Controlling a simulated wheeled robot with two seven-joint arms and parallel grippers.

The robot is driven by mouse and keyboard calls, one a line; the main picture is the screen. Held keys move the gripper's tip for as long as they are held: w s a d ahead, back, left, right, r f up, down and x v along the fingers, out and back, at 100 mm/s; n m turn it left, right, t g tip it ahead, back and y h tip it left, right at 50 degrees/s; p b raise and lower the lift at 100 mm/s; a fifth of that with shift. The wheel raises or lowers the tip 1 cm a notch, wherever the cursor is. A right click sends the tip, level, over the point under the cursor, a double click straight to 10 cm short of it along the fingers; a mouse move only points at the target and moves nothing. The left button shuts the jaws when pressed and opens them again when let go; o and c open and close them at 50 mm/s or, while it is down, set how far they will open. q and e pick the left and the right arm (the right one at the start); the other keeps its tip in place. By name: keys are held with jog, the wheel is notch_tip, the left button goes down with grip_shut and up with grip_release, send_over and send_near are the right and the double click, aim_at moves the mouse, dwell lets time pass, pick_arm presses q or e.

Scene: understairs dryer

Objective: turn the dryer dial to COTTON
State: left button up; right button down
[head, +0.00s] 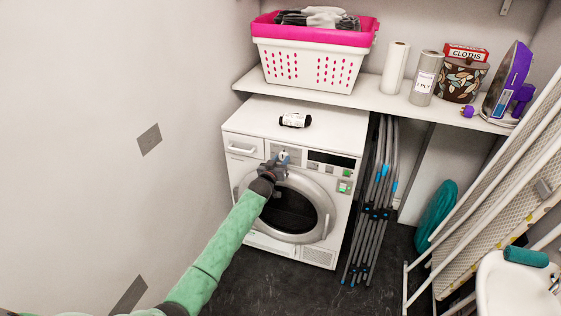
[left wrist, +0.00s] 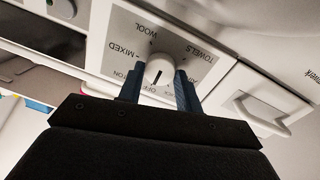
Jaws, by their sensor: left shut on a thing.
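The white dryer (head: 318,185) stands under the shelf with its round door shut. My left gripper (head: 282,158) is at the dryer's control panel, in front of the dial, and mostly hides it in the head view. In the left wrist view the white round dial (left wrist: 158,72) sits between the two dark fingers (left wrist: 160,90), which are shut on it. A short dark line on the dial runs towards the OFF side; the exact setting is hard to tell. WOOL, TOWELS and MIXED are readable upside down around it; COTTON is partly hidden by a finger. My right gripper is not in view.
A small dark bottle (head: 295,120) lies on the dryer top. The shelf (head: 390,98) above holds a pink-rimmed basket (head: 308,70) and rolls. A folded grey rack (head: 375,200) stands close right of the dryer. A wall is close on the left.

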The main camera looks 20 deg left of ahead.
pick_arm(q)
jog(key=shift+m, duration=0.3)
jog(key=m, duration=0.4)
jog(key=shift+m+g, duration=0.3)
jog(key=shift+m, duration=1.7)
jog(key=o, duration=1)
